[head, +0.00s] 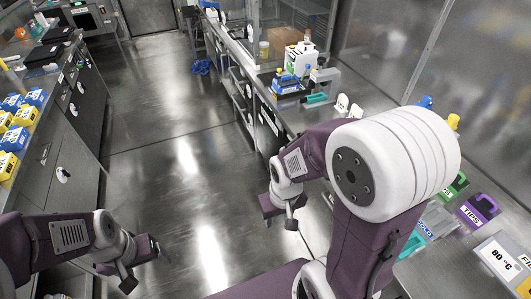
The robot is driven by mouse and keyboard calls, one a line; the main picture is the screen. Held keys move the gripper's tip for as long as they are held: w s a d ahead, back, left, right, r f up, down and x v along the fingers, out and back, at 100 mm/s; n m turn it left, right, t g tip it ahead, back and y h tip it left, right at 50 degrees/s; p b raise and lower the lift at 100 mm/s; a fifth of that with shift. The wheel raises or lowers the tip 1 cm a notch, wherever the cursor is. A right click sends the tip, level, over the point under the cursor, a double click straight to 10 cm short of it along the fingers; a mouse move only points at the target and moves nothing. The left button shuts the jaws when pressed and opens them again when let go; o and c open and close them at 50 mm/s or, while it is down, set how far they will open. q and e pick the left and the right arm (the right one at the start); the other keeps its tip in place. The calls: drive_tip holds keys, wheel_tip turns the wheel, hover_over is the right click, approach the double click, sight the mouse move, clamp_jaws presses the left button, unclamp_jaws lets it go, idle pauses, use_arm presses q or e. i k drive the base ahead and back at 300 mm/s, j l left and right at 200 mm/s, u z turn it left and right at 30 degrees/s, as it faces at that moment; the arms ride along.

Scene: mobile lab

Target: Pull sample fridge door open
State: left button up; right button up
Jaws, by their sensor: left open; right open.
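I cannot make out a door marked as the sample fridge. Grey cabinet fronts (50,150) with round white-and-black fittings run under the left counter. More grey fronts stand under the right bench (268,125). My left gripper (142,267) is open and empty above the floor at the lower left, apart from the left cabinets. My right gripper (281,214) is open and empty beside the right bench, low in front of my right arm. My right arm hides part of that bench.
A shiny metal floor aisle (175,140) runs clear between the counters. Blue and yellow boxes (14,138) line the left counter. A cardboard box (285,38), a blue device (287,84) and a purple tips box (478,208) stand on the right bench. A blue item (201,67) lies on the far floor.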

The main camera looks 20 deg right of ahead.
sight(271, 143)
drive_tip(key=i+j+z, duration=0.25)
drive_tip(key=i, duration=0.2)
drive_tip(key=i+j+z, duration=0.25)
drive_tip(key=i, duration=0.25)
drive_tip(key=i+j+z, duration=0.25)
drive_tip(key=i+j, duration=0.05)
drive_tip(key=i, duration=0.15)
